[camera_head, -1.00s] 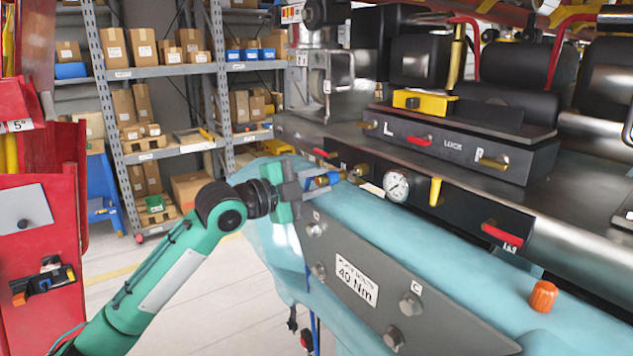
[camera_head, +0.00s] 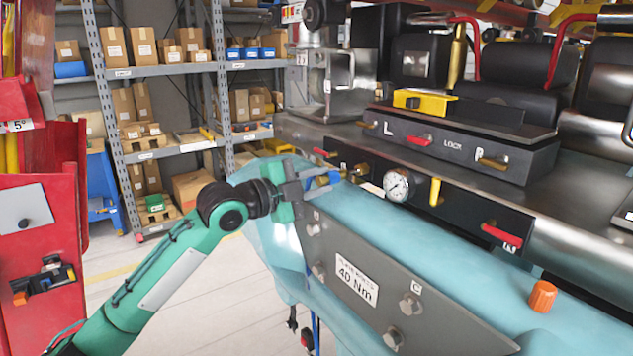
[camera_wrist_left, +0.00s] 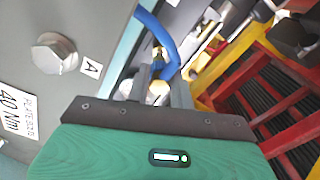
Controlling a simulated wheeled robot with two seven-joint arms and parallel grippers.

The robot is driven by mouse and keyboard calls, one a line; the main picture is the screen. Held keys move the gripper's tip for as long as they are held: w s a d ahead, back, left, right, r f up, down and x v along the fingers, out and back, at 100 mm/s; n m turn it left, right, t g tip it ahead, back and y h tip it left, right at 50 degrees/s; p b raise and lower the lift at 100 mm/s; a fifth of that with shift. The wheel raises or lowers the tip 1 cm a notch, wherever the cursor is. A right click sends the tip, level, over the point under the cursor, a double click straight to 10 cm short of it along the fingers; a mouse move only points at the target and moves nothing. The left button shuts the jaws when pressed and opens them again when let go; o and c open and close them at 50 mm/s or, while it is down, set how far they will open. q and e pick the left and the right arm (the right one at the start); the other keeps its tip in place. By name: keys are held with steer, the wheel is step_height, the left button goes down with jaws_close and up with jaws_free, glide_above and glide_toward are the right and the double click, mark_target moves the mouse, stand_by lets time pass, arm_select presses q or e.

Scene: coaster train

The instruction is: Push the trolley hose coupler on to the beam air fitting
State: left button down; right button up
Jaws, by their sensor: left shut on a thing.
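My left gripper (camera_head: 312,186) is at the near left end of the pale blue beam (camera_head: 400,222). In the left wrist view its dark fingers (camera_wrist_left: 160,92) are shut on the brass trolley hose coupler (camera_wrist_left: 157,89). A blue hose (camera_wrist_left: 163,38) curves past the coupler; a bit of blue (camera_head: 330,179) shows by the fingertips in the head view. Brass just beyond the coupler (camera_wrist_left: 160,54) looks like the beam air fitting. The fingers partly hide the joint, so I cannot tell whether they are mated. My right gripper is not in view.
A dark panel with a pressure gauge (camera_head: 396,185), a yellow lever (camera_head: 435,191) and a red handle (camera_head: 501,236) runs behind the beam. A grey bolted plate (camera_head: 400,290) is on its near side. A red cabinet (camera_head: 40,250) stands left. Open floor lies between.

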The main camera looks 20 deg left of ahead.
mark_target(331, 173)
arm_select(q)
steer(key=shift+w+d, duration=0.3)
steer(key=shift+w, duration=0.1)
steer(key=shift+p+x, duration=0.55)
steer(key=shift+x, duration=0.45)
stand_by(0.3)
steer(key=c, duration=1.1)
jaws_free()
steer(key=shift+w+d, duration=0.1)
steer(key=shift+d, duration=0.05)
steer(key=shift+c, duration=0.2)
